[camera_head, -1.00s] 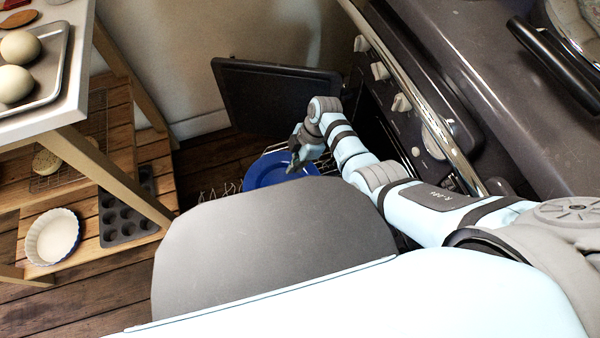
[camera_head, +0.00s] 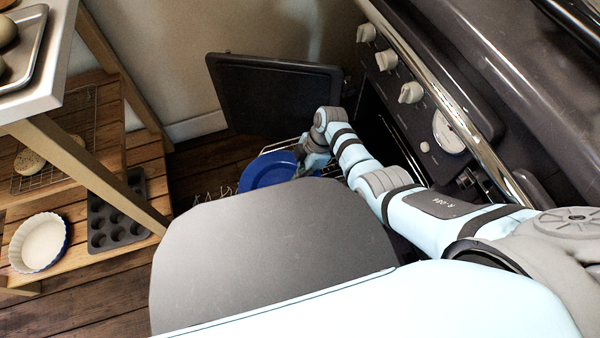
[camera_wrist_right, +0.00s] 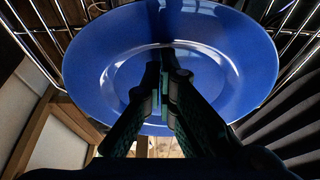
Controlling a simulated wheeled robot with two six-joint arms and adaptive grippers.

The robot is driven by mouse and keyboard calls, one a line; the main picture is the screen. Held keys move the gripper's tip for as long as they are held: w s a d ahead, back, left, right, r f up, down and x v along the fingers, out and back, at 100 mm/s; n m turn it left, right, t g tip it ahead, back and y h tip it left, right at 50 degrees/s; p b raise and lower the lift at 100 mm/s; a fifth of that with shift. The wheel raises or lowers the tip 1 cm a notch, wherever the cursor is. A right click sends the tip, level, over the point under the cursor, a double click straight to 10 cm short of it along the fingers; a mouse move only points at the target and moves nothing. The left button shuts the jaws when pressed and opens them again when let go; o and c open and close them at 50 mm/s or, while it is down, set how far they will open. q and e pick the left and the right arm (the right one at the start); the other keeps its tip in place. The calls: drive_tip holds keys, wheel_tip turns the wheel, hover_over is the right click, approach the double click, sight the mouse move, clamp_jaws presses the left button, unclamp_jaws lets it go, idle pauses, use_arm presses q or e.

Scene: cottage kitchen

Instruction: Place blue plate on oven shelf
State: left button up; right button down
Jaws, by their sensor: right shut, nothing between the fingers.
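The blue plate (camera_head: 268,170) lies at the oven's open front, partly hidden behind my own body. In the right wrist view the blue plate (camera_wrist_right: 215,85) sits on the wire oven shelf (camera_wrist_right: 298,45), whose bars show on both sides of it. The oven shelf (camera_head: 287,145) also shows behind the plate in the head view. My right gripper (camera_head: 308,160) is beside the plate's right side. In the wrist view the right gripper (camera_wrist_right: 163,75) is shut and empty, its fingers in front of the plate. Whether they touch it I cannot tell. My left gripper is out of view.
The dark oven door (camera_head: 272,95) stands open beyond the plate. The stove front (camera_head: 440,95) with knobs and a rail is close on the right of my arm. A wooden shelf unit (camera_head: 110,190) with a muffin tin (camera_head: 118,215) and white dish (camera_head: 40,243) is at left.

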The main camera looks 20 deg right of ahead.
sight(313, 173)
drive_tip(key=d, duration=0.5)
drive_tip(key=shift+w, duration=0.15)
drive_tip(key=v, duration=1.2)
